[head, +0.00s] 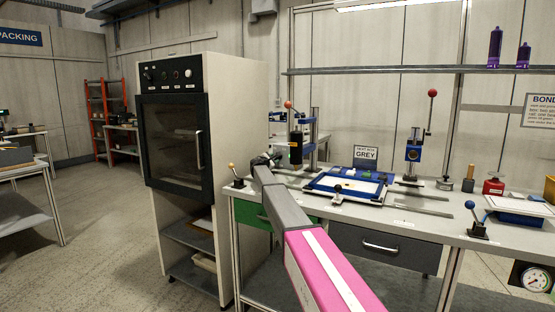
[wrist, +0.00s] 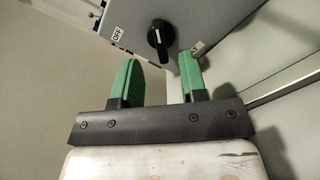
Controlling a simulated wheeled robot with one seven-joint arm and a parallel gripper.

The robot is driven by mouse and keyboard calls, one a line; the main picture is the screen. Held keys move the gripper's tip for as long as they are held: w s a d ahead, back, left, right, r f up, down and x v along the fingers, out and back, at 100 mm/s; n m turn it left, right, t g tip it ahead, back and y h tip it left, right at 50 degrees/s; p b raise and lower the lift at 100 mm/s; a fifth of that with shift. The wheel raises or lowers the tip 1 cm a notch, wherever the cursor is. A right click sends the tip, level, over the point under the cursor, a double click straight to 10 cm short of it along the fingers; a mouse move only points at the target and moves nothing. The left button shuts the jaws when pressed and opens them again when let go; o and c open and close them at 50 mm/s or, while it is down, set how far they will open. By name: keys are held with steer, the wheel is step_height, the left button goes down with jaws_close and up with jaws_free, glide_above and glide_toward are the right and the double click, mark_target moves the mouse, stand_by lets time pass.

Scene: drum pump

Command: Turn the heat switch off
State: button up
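The heat switch (wrist: 160,38) is a black rotary knob on a grey panel (wrist: 200,20) in the wrist view. An OFF label (wrist: 118,33) is to its left, and another label (wrist: 197,47) at its lower right is partly covered by a fingertip. The knob's bar is roughly upright in the picture with a small pale mark; I cannot tell which setting it is at. My gripper (wrist: 160,64) is open, its green fingers apart, with the knob just beyond the gap. In the head view my gripper (head: 266,159) is small and dark by the bench's left end; I cannot make out the switch there.
The bench (head: 415,225) holds a blue-framed tray (head: 345,186), a press with a red ball lever (head: 297,145) and several small levers. A tall cabinet with a dark glass door (head: 175,140) stands to the left of the bench.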

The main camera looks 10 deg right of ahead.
steer(key=x, duration=0.5)
steer(key=shift+w+d, duration=0.1)
steer(key=shift+w, duration=0.1)
jaws_close()
